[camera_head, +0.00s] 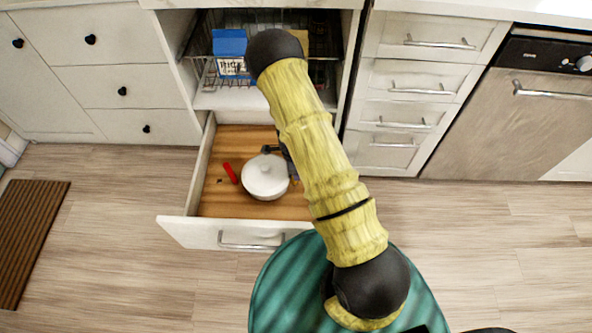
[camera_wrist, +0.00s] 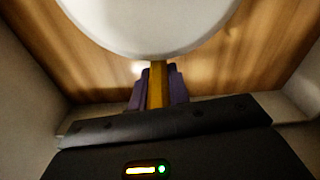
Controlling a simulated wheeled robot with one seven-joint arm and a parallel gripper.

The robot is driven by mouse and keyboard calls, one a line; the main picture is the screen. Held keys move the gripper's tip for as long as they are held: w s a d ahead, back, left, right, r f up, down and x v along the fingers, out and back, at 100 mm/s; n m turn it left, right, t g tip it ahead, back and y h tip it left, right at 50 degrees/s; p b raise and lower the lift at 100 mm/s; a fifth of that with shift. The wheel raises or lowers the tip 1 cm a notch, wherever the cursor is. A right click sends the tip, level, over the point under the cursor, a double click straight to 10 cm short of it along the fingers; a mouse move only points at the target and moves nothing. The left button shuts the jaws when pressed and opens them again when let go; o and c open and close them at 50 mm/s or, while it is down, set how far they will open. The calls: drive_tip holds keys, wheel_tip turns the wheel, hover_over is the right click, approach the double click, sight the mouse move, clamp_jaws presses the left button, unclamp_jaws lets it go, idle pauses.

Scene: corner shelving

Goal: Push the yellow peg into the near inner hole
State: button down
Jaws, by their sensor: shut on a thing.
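The yellow peg (camera_wrist: 157,92) shows in the wrist view as a narrow upright strip between the two purple fingers of my gripper (camera_wrist: 158,75). My gripper is shut on it. The peg's far end meets the rim of a white round pot (camera_wrist: 150,22) in the picture, and I cannot tell whether they touch. In the head view the white pot (camera_head: 265,176) sits in an open drawer with a wooden floor (camera_head: 240,140). My arm hides most of my gripper there. A small dark mark (camera_head: 219,181) shows on the drawer floor; I cannot tell whether it is a hole. The near inner hole is not clearly visible.
A red object (camera_head: 230,172) lies left of the pot. The drawer's front panel (camera_head: 222,234) and side walls enclose the space. A wire rack with a blue-and-white carton (camera_head: 231,52) stands in the open compartment above. Floor beside the drawer is clear.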

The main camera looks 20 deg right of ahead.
drive_tip(key=shift+f, duration=0.4)
drive_tip(key=c, duration=1.3)
unclamp_jaws()
drive_tip(key=shift+o, duration=0.2)
drive_tip(key=shift+r, duration=0.1)
wheel_tip(320, 180, up, 17)
drive_tip(key=a+p, duration=0.1)
drive_tip(key=p, duration=0.5)
drive_tip(key=shift+w+r, duration=0.1)
